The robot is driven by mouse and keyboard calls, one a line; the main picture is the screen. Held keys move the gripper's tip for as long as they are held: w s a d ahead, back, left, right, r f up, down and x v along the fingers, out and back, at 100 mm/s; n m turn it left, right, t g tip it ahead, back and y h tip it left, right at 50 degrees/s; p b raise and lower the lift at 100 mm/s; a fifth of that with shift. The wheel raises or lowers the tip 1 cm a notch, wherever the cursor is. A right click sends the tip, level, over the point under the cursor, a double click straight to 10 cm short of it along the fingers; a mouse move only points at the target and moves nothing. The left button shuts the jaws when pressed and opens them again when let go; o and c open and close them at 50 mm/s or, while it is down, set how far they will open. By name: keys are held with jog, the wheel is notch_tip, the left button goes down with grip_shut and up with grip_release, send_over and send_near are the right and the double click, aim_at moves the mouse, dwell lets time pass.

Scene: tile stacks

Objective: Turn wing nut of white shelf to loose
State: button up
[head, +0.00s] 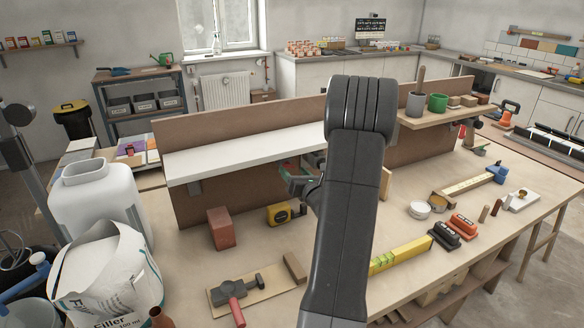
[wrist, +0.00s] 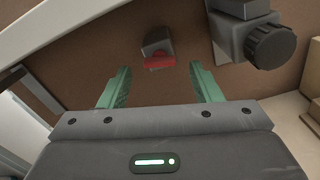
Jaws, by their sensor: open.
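The white shelf (head: 240,150) juts from a brown upright board left of centre in the head view. A pale edge, probably this shelf (wrist: 60,28), crosses the top left of the wrist view. A red wing nut (wrist: 160,62) sits against a grey block on the brown board; its wings look roughly level in the picture. My gripper (wrist: 160,70) is open, its green fingers spread to the left and right of the wing nut, apart from it. In the head view my gripper (head: 290,172) is below the shelf's right part, partly behind my arm, and the wing nut is hidden.
A grey block with a dark round knob (wrist: 270,45) protrudes close to the right finger. A wooden shelf (head: 445,112) holds cups and blocks. A red-brown block (head: 221,228) and a yellow tape measure (head: 284,214) stand on the bench below.

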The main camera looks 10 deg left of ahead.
aim_at(288, 166)
jog(key=shift+x, duration=1.15)
jog(key=c, duration=1)
jog(key=shift+f+n+b, duration=0.25)
jog(key=shift+n+b, duration=0.15)
jog(key=shift+b, duration=0.7)
jog(key=shift+r+n+b, duration=0.15)
jog(key=shift+n+b, duration=0.45)
jog(key=shift+b, duration=0.65)
jog(key=shift+r, duration=0.1)
